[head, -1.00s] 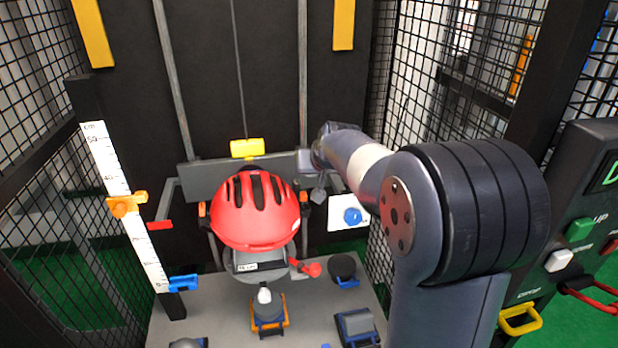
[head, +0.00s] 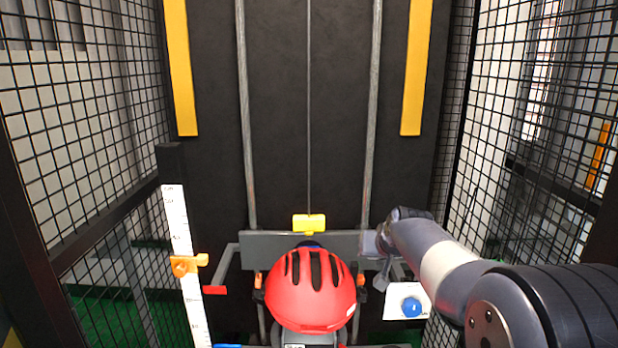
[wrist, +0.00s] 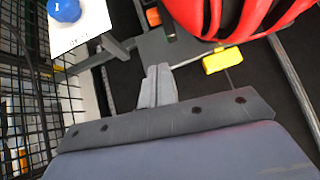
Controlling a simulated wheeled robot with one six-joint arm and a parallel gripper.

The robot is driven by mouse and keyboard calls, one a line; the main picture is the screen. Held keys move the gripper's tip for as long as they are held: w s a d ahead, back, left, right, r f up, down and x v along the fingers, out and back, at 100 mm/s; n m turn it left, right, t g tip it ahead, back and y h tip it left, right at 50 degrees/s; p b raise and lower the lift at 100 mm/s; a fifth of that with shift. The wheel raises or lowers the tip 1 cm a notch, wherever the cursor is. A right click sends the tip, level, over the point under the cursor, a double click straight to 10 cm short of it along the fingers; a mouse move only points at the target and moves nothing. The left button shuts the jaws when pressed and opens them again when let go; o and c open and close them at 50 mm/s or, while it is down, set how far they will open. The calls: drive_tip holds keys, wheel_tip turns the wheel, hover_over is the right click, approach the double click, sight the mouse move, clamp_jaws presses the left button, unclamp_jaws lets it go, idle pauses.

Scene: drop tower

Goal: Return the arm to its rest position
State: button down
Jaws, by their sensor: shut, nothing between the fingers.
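My arm comes in from the lower right of the head view, its wrist bent beside the right end of the grey carriage bar. My gripper (head: 382,280) points down there, just right of the red helmet (head: 311,290) and apart from it. In the wrist view the gripper (wrist: 158,75) shows its fingers shut together with nothing between them. The helmet also shows at the top right of the wrist view (wrist: 240,15).
A yellow block (head: 309,223) hangs on a cable above the helmet. A white plate with a blue button (head: 411,307) is close to my gripper's right. A white ruler (head: 180,240) with an orange slider (head: 188,264) stands left. Mesh walls (head: 90,130) flank the tower.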

drive_tip(key=w+a+f+b, duration=0.1)
drive_tip(key=w+f, duration=0.4)
drive_tip(key=f, duration=0.4)
drive_tip(key=shift+w+f, duration=0.15)
drive_tip(key=shift+f, duration=0.05)
